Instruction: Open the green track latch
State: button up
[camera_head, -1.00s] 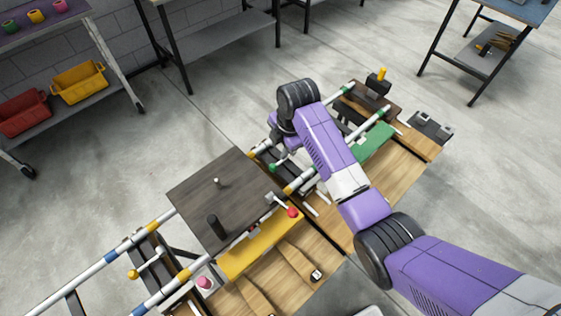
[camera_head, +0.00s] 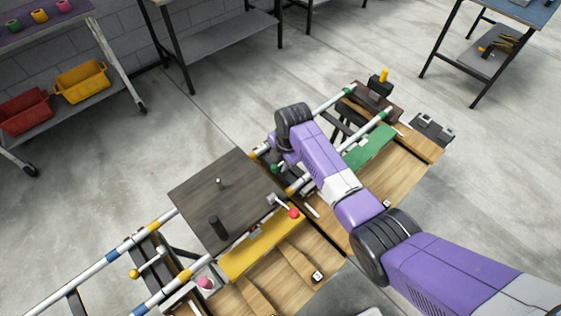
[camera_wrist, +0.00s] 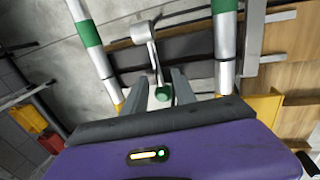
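The green track latch shows in the wrist view as a grey lever ending in a green knob (camera_wrist: 163,94), between two rails with green bands. In the head view its green knob (camera_head: 275,169) shows just left of my arm, beside the dark platform. My gripper (camera_wrist: 160,82) points at the latch with its two grey fingers apart, one on each side of the lever near the knob. I cannot tell whether either finger touches it. In the head view the fingers are mostly hidden behind my wrist.
A dark square platform (camera_head: 225,200) sits on the rails left of my arm. A red-knobbed lever (camera_head: 293,213) stands at its right edge above a yellow panel (camera_head: 255,250). A green panel (camera_head: 368,147) lies right of my wrist. Open floor lies behind the track.

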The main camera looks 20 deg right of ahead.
grip_shut()
